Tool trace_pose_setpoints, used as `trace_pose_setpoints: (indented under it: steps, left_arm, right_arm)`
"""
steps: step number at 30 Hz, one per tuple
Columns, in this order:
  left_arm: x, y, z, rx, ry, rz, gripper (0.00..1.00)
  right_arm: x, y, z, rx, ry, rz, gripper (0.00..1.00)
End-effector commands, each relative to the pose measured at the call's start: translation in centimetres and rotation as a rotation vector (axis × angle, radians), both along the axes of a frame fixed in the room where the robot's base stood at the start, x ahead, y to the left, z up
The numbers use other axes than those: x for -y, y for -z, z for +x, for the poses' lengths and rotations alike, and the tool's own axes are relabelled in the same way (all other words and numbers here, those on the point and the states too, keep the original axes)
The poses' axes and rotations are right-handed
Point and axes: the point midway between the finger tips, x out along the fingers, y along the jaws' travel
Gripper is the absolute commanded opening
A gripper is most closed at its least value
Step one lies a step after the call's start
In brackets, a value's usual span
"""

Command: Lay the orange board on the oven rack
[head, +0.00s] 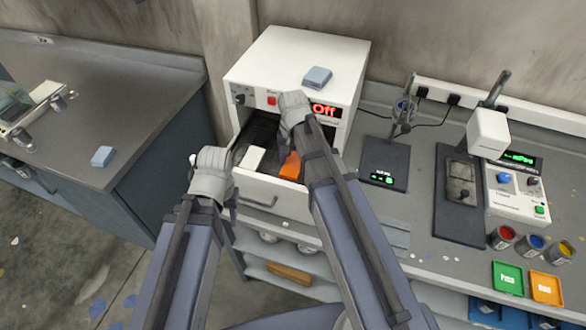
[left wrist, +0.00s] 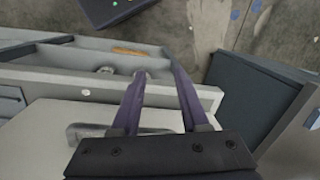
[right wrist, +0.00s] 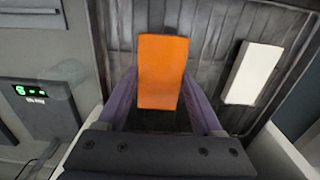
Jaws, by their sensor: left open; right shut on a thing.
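The orange board (head: 290,166) is held between the fingers of my right gripper (right wrist: 162,88), over the oven's pulled-out drawer. It also shows in the right wrist view (right wrist: 163,62). The dark ribbed oven rack (right wrist: 120,48) lies beneath it; I cannot tell whether board and rack touch. A white board (right wrist: 254,73) lies on the rack, left of the orange one in the head view (head: 252,158). My left gripper (left wrist: 157,72) is open and empty by the left front corner of the drawer (head: 285,196). Its fingertips are hard to see in the head view.
The white oven (head: 290,62) carries a blue-grey block (head: 317,77) on top and shows "Off". A dark scale (head: 384,165) stands right of it. A grey bench (head: 100,90) is at left. Paint pots and green and orange trays (head: 546,288) are at far right.

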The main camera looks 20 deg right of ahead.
Motion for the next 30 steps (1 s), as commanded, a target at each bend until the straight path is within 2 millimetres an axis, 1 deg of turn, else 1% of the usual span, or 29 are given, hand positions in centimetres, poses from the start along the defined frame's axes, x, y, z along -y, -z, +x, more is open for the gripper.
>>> trace_pose_setpoints:
  steps: [1, 4, 6, 13, 18, 19, 26, 30]
  left_arm:
    - [0.0, 1.3, 0.0, 0.0, 0.0, 0.0, 0.45]
    - [0.0, 2.4, 0.0, 0.0, -0.001, 0.0, 0.45]
    - [0.0, 2.7, 0.0, 0.0, -0.001, 0.0, 0.45]
    - [0.0, 2.4, 0.0, 0.0, -0.001, 0.0, 0.45]
    - [0.0, 2.9, 0.0, 0.0, -0.001, 0.0, 0.45]
    - [0.0, 2.7, 0.0, 0.0, -0.001, 0.0, 0.45]
    - [0.0, 2.7, 0.0, 0.0, -0.001, 0.0, 0.45]
    - [0.0, 2.7, 0.0, 0.0, -0.001, 0.0, 0.45]
  right_arm:
    - [0.0, 1.3, 0.0, 0.0, 0.0, 0.0, 0.12]
    - [0.0, 2.4, 0.0, 0.0, 0.0, 0.0, 0.12]
    - [0.0, 2.7, 0.0, 0.0, 0.0, 0.0, 0.12]
    - [0.0, 2.4, 0.0, 0.0, 0.0, 0.0, 0.12]
    - [0.0, 2.9, 0.0, 0.0, 0.0, 0.0, 0.12]
    - [0.0, 2.7, 0.0, 0.0, 0.0, 0.0, 0.71]
    - [0.0, 2.7, 0.0, 0.0, 0.0, 0.0, 0.97]
    - [0.0, 2.7, 0.0, 0.0, 0.0, 0.0, 0.98]
